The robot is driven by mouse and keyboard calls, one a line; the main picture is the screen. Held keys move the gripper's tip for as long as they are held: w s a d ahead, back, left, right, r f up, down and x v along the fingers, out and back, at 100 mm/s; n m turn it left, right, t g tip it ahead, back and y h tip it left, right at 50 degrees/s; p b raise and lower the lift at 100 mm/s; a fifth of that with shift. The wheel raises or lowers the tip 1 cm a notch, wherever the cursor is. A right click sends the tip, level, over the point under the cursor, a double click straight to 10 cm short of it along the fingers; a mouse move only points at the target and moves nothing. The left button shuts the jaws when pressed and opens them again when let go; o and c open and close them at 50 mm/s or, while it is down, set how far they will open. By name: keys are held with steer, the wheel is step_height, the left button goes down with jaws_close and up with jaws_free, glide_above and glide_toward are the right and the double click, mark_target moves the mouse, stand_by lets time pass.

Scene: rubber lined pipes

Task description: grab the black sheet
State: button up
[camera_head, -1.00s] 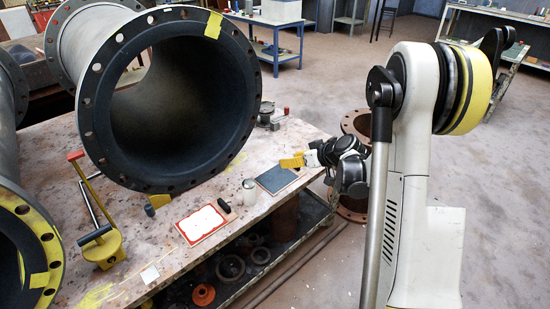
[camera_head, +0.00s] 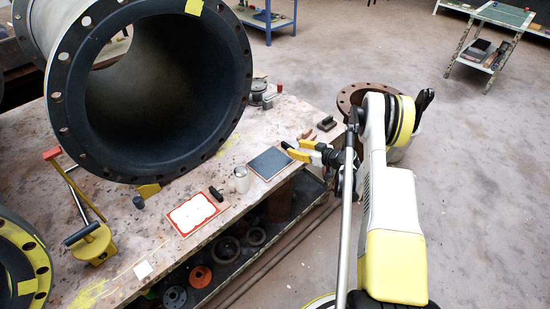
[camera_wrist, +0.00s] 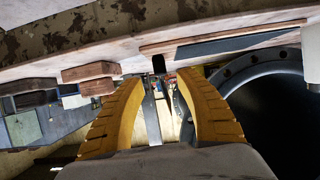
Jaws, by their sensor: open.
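The black sheet (camera_head: 270,162) lies flat on the workbench near its front edge, on a thin board with a brown rim. In the wrist view the black sheet (camera_wrist: 236,42) is a thin dark strip at the upper right, seen almost edge-on and upside down. My gripper (camera_head: 288,151) has yellow fingers and is just right of the sheet's far right corner. In the wrist view my gripper (camera_wrist: 160,78) is open, with nothing between the fingers. I cannot tell whether a fingertip touches the board.
A white jar (camera_head: 242,180) stands left of the sheet, and a red-framed white card (camera_head: 193,213) lies further left. A big flanged pipe (camera_head: 150,95) looms over the bench. Rusty flanged pipe (camera_head: 352,92) stands at right.

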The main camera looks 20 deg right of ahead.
mark_target(290, 146)
steer(key=b+x, duration=0.2)
steer(key=x, duration=0.3)
steer(key=shift+w+a+b, duration=0.15)
steer(key=shift+a+b, duration=0.05)
steer(key=shift+b, duration=0.2)
jaws_close()
